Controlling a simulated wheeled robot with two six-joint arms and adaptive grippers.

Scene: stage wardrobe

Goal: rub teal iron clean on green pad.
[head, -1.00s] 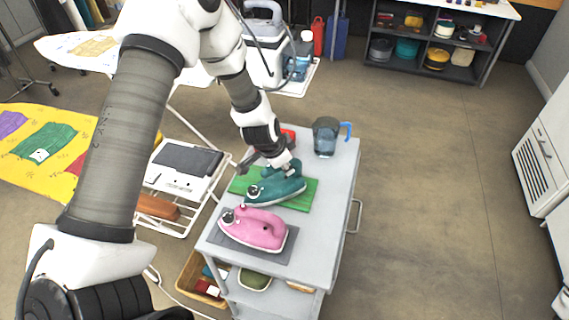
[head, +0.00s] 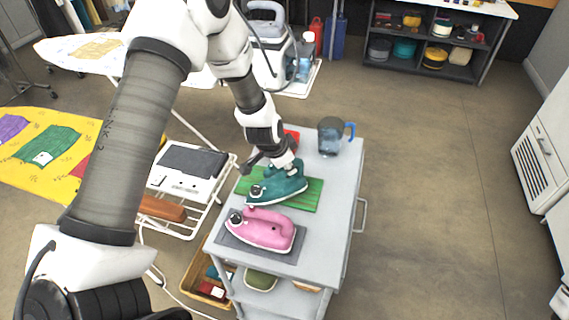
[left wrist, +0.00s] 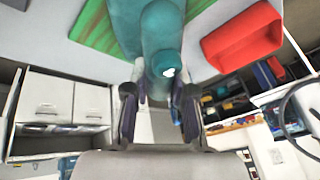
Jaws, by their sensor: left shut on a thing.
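The teal iron (head: 277,186) rests on the green pad (head: 309,195) on the grey cart; whether its sole lies flat on the pad is hard to tell. My left gripper (head: 283,165) comes down from above and is shut on the teal iron's handle. In the left wrist view the two fingers (left wrist: 160,92) stand either side of the teal handle (left wrist: 162,45), and a strip of the green pad (left wrist: 97,28) shows at the top left. The iron hides the middle of the pad. My right gripper is not in view.
A pink iron (head: 262,229) stands on a grey mat (head: 287,258) just in front of the green pad. A blue-handled jug (head: 329,137) stands at the cart's back right, and a red container (left wrist: 243,38) is behind the iron. The cart's right strip (head: 338,195) is bare.

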